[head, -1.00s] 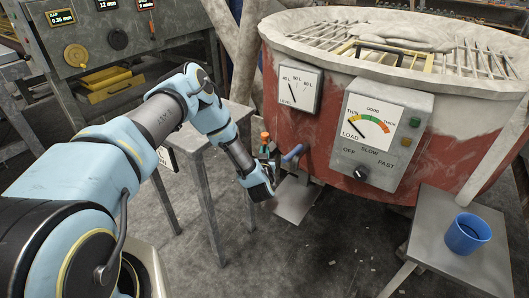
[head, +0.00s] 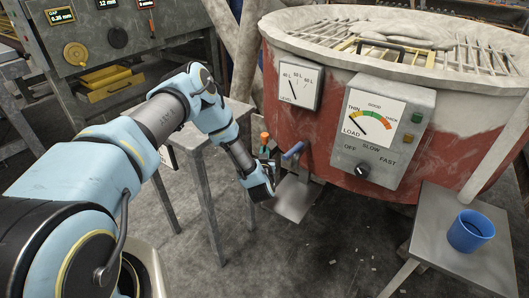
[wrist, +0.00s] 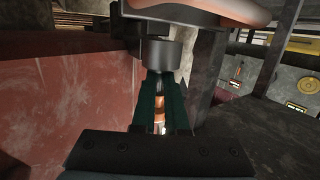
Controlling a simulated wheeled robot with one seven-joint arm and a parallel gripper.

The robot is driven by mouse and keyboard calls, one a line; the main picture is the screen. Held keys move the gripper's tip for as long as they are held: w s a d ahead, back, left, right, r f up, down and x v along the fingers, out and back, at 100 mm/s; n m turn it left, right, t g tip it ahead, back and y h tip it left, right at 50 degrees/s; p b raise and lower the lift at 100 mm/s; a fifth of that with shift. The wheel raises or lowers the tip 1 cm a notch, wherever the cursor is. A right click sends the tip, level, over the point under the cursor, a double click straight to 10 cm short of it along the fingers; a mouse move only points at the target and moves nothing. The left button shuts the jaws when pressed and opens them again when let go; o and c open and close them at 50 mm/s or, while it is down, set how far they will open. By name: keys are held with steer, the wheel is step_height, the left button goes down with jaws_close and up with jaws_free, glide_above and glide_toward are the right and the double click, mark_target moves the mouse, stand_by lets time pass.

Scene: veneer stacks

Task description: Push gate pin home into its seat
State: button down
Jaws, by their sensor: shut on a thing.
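My gripper (head: 264,160) is low in front of the red-and-white drum's left side in the head view. The knob also shows above the fingers in the head view (head: 265,138). A coppery part shows between the fingers. A blue handle (head: 292,150) sticks out just right of the gripper. The seat is not clearly visible, so I cannot tell how deep the pin sits.
The drum (head: 315,150) carries a level gauge (head: 299,83) and a dial box (head: 383,135). A grey stool (head: 205,140) stands close left of my gripper. A blue cup (head: 470,232) sits on a small table (head: 440,238) at right. The floor between is mostly clear.

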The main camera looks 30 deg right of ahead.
steer(key=shift+f, duration=0.25)
steer(key=shift+r, duration=0.1)
steer(key=shift+r+p, duration=0.45)
steer(key=shift+r, duration=0.3)
steer(key=shift+w+a+m+g+h, duration=0.15)
steer(key=shift+m+g+h, duration=0.35)
steer(key=shift+m+h, duration=0.3)
steer(key=shift+f+b, duration=0.85)
steer(key=shift+b, duration=0.1)
steer(key=shift+r, duration=0.1)
